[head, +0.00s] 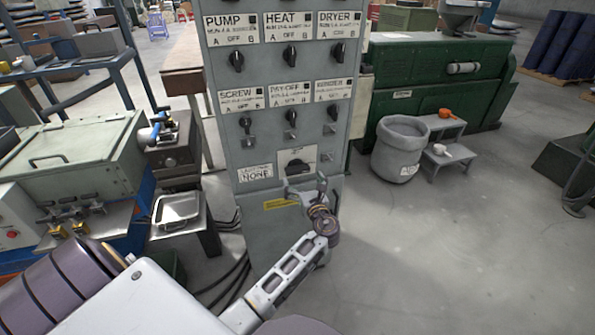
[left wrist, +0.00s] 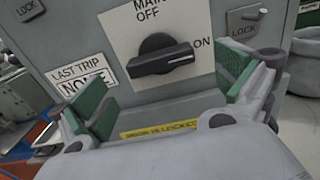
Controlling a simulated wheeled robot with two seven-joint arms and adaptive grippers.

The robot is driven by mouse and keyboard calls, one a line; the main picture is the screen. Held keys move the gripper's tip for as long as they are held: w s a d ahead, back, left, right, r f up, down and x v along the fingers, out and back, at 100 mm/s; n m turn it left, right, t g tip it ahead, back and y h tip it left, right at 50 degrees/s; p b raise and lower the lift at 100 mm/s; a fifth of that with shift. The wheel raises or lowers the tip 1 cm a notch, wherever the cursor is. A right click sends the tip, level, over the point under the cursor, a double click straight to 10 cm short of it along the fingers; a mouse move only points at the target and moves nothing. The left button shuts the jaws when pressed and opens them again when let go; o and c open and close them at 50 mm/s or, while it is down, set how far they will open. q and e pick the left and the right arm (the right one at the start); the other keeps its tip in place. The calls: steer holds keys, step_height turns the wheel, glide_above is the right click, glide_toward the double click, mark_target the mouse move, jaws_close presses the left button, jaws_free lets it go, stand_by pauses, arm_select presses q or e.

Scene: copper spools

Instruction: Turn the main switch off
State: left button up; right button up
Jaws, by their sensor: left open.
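The main switch is a black rotary knob (left wrist: 165,57) on a white plate (left wrist: 184,22) marked MAIN, OFF at the top and ON at the right. Its handle lies nearly level, with its white-marked end toward ON. In the head view the knob (head: 297,167) sits low on the grey control cabinet (head: 225,130), partly behind my fingers. My left gripper (head: 306,187) is open in front of the cabinet, just below the knob. In the left wrist view its green-padded fingers (left wrist: 168,95) stand wide apart, one on each side below the knob, with nothing between them. My right gripper is not in view.
Several other knobs (head: 290,57) fill the cabinet above. A LAST TRIP label (left wrist: 82,75) is left of the main switch, a yellow strip (left wrist: 160,131) below. A metal table with a tray (head: 178,209) stands left; a grey bin (head: 400,150) stands right. Open floor lies right.

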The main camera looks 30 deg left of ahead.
mark_target(299, 172)
arm_select(q)
steer(key=shift+x, duration=3.15)
steer(key=c, duration=0.9)
